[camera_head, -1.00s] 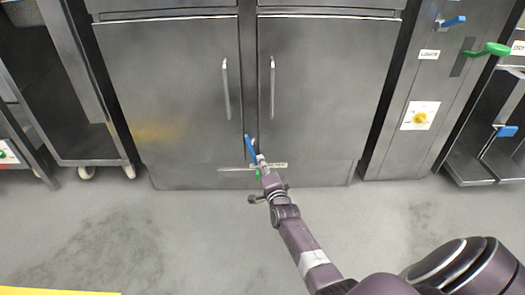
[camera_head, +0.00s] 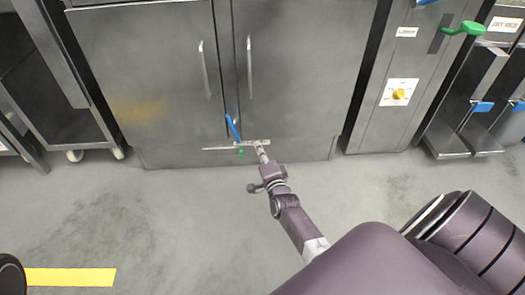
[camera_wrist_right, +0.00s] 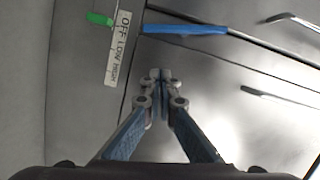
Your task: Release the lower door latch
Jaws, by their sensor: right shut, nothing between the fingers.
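A blue lever (camera_head: 232,127), the likely lower door latch, sits low at the seam between two steel doors. It tilts, with its upper end to the left. In the right wrist view the blue lever (camera_wrist_right: 185,29) lies across the top, beyond my fingertips. My right gripper (camera_head: 261,151) is just right of and below the lever, near the doors' lower edge. In the wrist view its fingers (camera_wrist_right: 160,78) are together and empty, with a visible gap to the lever. My left gripper is not identifiable in view.
A green knob (camera_head: 241,153) and a label strip reading OFF LOW HIGH (camera_wrist_right: 118,48) are beside the lever. The left door (camera_head: 150,70) and right door (camera_head: 300,80) have vertical handles. A panel with a yellow knob (camera_head: 398,94) stands right. The floor in front is clear.

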